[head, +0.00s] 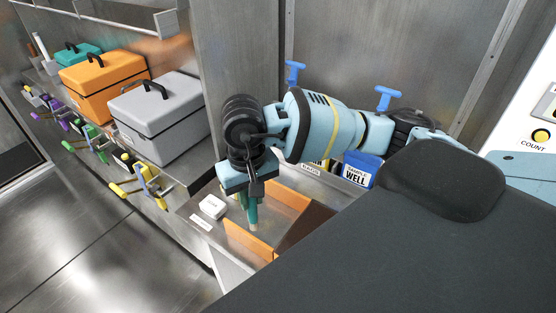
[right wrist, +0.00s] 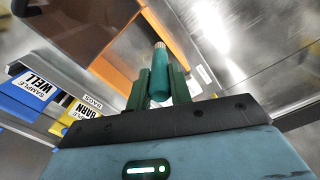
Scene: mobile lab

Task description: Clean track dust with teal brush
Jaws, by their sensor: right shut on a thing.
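My right gripper (head: 249,205) points down over the bench at the middle of the head view. It is shut on the teal brush (head: 253,216). In the right wrist view the brush shows as a teal cylinder (right wrist: 160,76) with a pale end, between the dark green fingers (right wrist: 159,88). No dust can be made out. My left gripper is not in view.
A small white box (head: 213,206) sits left of the gripper. Grey (head: 160,115), orange (head: 104,85) and teal (head: 79,55) toolboxes line the left shelf, with several coloured handles in front.

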